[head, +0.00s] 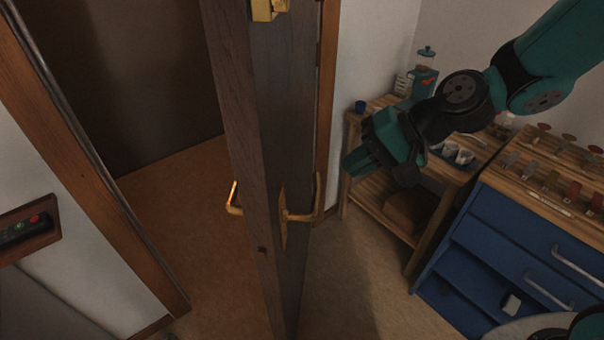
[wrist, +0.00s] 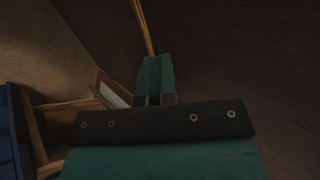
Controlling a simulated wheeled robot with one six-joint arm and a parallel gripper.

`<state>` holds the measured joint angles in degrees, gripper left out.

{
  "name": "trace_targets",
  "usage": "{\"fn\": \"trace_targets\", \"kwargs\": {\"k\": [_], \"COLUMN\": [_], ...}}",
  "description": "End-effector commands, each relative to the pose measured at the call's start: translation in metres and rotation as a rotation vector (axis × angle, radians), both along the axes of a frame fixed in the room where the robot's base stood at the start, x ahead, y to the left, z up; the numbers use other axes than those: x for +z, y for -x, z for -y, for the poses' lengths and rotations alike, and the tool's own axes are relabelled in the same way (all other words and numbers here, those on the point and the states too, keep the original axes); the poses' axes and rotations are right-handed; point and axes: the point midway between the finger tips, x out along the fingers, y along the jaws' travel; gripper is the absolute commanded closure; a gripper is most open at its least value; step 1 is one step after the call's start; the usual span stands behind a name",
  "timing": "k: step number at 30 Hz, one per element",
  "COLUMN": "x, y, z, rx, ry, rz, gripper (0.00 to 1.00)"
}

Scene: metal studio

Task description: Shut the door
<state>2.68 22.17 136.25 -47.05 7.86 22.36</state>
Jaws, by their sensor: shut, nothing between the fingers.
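The dark brown wooden door (head: 285,120) stands open, its edge facing me in the head view, with the doorway and an orange-brown floor to its left. Brass lever handles (head: 300,211) stick out on both faces, and a brass latch plate shows on the edge. My gripper (head: 352,166) is to the right of the door, above handle height in the picture and apart from it. Its green fingers are shut and empty. In the wrist view the closed fingers (wrist: 157,75) point toward a dark brown surface, which looks like the door.
A wooden shelf table (head: 365,200) with cups and a blue tray stands behind my arm. A blue drawer cabinet (head: 500,245) is at the right, one drawer pulled out. The wooden door frame (head: 85,175) is at the left, with a button panel (head: 25,228) beside it.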

Motion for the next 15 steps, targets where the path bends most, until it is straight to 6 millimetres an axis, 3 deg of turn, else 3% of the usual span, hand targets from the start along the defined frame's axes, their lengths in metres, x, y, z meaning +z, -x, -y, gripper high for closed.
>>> {"fn": "trace_targets", "kwargs": {"k": [11,15], "x": [-0.054,-0.050], "y": [-0.011,-0.016], "z": [-0.057,-0.078], "rx": [0.006,0.005], "ry": [0.004,0.003], "rz": [-0.004,0.002], "gripper": [1.00,1.00]}}
